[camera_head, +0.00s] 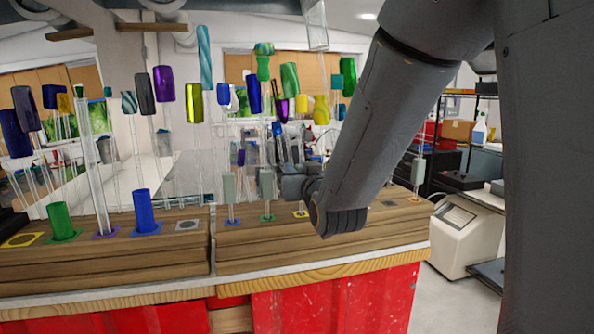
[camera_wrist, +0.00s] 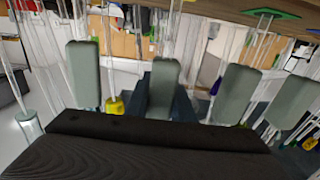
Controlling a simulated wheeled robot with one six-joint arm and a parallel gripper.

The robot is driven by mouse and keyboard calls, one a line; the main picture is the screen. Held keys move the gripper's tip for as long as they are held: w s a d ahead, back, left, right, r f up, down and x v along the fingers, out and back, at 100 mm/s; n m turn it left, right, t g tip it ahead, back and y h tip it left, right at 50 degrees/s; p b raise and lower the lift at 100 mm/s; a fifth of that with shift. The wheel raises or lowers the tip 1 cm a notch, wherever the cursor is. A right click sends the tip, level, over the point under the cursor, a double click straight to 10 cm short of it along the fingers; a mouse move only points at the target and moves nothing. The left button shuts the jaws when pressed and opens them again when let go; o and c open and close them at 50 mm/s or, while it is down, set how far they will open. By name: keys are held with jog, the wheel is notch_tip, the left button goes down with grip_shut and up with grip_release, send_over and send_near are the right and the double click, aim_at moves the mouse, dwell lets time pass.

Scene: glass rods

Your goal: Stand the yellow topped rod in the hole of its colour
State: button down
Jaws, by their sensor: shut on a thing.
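My gripper (camera_head: 300,184) is partly hidden behind my own forearm, low over the right wooden block. In the wrist view it is shut on a grey-green block (camera_wrist: 163,88) on a clear rod. I cannot tell what colour that rod's top is. Yellow tops show in the head view, one (camera_head: 321,111) above my gripper; a yellow top also shows in the wrist view (camera_wrist: 115,107). A yellow-bordered hole (camera_head: 22,240) is at the left end of the left block. Another yellow-bordered mark (camera_head: 300,214) lies just below my gripper, partly covered.
Clear rods with grey-green blocks stand close left of my gripper, one (camera_head: 229,188) at a blue square, one (camera_head: 267,184) at a green square. Another (camera_head: 418,170) stands right of my arm. Green (camera_head: 61,222) and blue (camera_head: 146,212) cylinders stand on the left block.

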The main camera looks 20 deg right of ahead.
jog(key=shift+f+b, duration=0.3)
dwell(0.4)
jog(key=c, duration=1.5)
grip_release()
jog(key=shift+o, duration=0.2)
